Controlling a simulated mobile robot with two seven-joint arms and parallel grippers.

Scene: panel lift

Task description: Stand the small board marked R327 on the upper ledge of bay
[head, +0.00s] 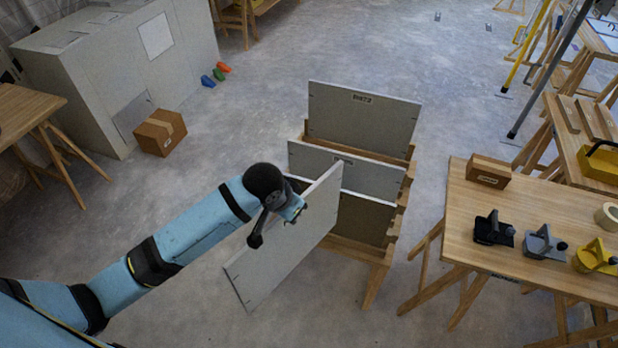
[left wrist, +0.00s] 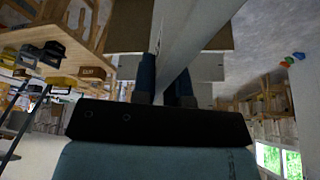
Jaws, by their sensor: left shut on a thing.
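My left gripper (head: 294,211) is shut on the upper edge of a pale grey board (head: 285,250). The board hangs tilted and slanting in front of the wooden rack (head: 362,247), its lower left corner nearest me. In the left wrist view the board (left wrist: 196,28) runs edge-on up from between the fingers (left wrist: 165,85). I see no label on it, so I cannot tell whether it reads R327. The rack holds a tall back board (head: 362,122) with a label too small to read, a middle board (head: 370,180) and a darker lower panel (head: 368,222). The held board hides the rack's left side.
A wooden table (head: 470,215) stands close right of the rack, with a cardboard box (head: 488,171) and black, grey and yellow tools. A large grey box structure (head: 120,70) and a small carton (head: 160,132) are at left. Bare floor (head: 240,120) lies left of the rack.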

